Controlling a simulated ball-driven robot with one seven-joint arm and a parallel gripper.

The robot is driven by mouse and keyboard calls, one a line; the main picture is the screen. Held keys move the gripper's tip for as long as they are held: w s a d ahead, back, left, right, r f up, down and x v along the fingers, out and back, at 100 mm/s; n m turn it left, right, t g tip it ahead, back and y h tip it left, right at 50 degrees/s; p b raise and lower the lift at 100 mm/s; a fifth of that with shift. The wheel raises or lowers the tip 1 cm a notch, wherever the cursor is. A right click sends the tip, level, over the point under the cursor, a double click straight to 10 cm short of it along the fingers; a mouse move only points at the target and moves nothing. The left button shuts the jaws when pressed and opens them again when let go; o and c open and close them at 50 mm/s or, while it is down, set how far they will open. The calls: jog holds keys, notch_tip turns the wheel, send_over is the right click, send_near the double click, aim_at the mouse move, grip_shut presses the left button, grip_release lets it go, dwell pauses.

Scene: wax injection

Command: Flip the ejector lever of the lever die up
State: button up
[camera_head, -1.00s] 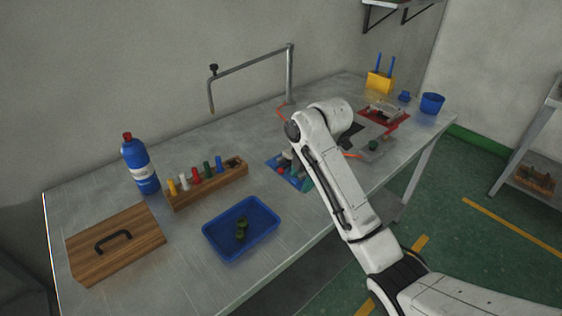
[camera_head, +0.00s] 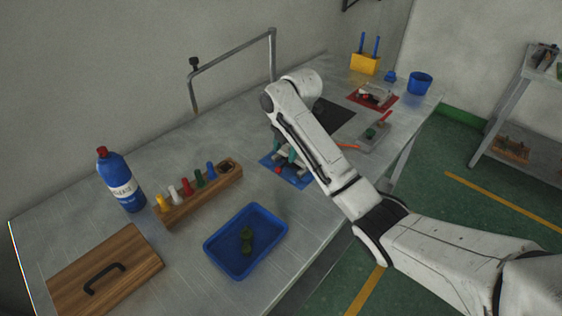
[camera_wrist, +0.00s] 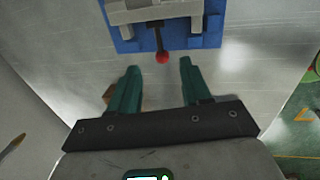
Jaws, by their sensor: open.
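The lever die (camera_wrist: 155,12) is a grey block on a blue base (camera_wrist: 210,38), at the top of the wrist view and partly cut off. Its dark ejector lever (camera_wrist: 159,38) points toward my gripper and ends in a red knob (camera_wrist: 162,58). My gripper (camera_wrist: 160,70) has two teal fingers, open and empty. The knob appears just ahead of the gap between the fingertips, and I see no contact. In the head view the blue base (camera_head: 297,181) lies behind my arm, which hides much of the die; the red knob (camera_head: 278,170) shows at its left.
A peg rack (camera_head: 215,194), a blue tray (camera_head: 217,256) and a wooden board (camera_head: 125,262) lie to the left. A bent metal pipe frame (camera_head: 232,65) stands behind. A red mat (camera_head: 388,104) with another device and a blue cup (camera_head: 419,84) are farther right.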

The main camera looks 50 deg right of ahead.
aim_at(282, 166)
jog(key=f, duration=0.4)
jog(key=w+f, duration=0.1)
jog(key=f, duration=0.1)
jog(key=shift+w+f, duration=0.1)
jog(key=shift+f, duration=0.2)
jog(key=shift+c, duration=0.4)
grip_shut()
